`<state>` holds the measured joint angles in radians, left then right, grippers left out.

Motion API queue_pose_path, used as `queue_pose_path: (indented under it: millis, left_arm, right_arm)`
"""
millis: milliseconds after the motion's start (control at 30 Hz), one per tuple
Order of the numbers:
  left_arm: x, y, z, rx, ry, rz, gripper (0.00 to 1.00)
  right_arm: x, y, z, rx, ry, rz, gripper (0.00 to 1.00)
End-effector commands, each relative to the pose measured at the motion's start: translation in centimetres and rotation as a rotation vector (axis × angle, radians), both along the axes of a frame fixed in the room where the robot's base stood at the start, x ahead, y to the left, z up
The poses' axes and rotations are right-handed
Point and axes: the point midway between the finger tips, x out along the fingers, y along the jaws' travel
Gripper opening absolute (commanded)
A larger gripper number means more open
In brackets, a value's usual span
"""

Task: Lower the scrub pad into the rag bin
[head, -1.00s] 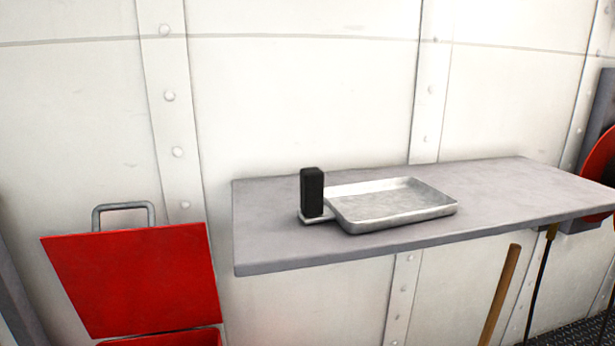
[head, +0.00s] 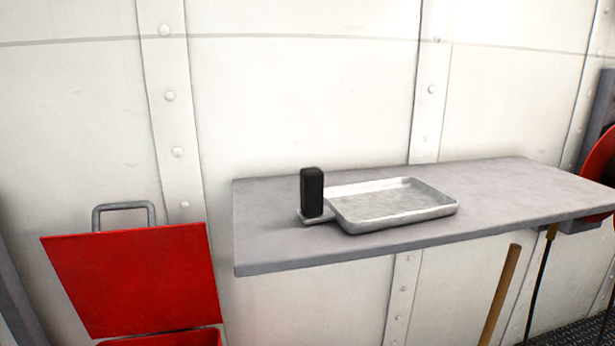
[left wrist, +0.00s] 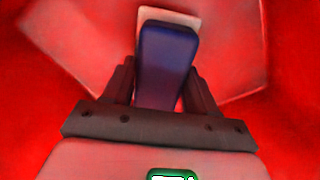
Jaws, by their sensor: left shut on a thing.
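The rag bin (head: 135,280) is red, with a raised lid and a grey handle, at the lower left of the head view. Only the top of its body shows there, cut off by the bottom edge. In the left wrist view my left gripper (left wrist: 163,88) is shut on the scrub pad (left wrist: 166,60), a dark blue block with a pale layer at its far end. Red surfaces of the bin surround the pad and fingers. I cannot tell whether the pad touches the bin's bottom. Neither gripper shows in the head view.
A grey shelf (head: 500,195) runs along the white riveted wall right of the bin. On it are a shallow metal tray (head: 390,203) and an upright black block (head: 312,192) at the tray's left end. A wooden handle (head: 500,295) leans below the shelf.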

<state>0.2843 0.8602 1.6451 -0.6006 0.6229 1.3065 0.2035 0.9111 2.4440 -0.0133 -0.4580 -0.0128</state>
Motion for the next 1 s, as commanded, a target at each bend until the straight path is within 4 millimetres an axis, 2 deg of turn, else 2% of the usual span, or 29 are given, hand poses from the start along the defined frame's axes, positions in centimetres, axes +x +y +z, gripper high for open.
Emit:
queue_pose_path:
  millis: [1000]
  left_arm:
    - [0.0, 0.0, -1.5, 0.0, 0.0, 0.0, 0.29]
  right_arm:
    - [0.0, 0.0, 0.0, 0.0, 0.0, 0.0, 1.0]
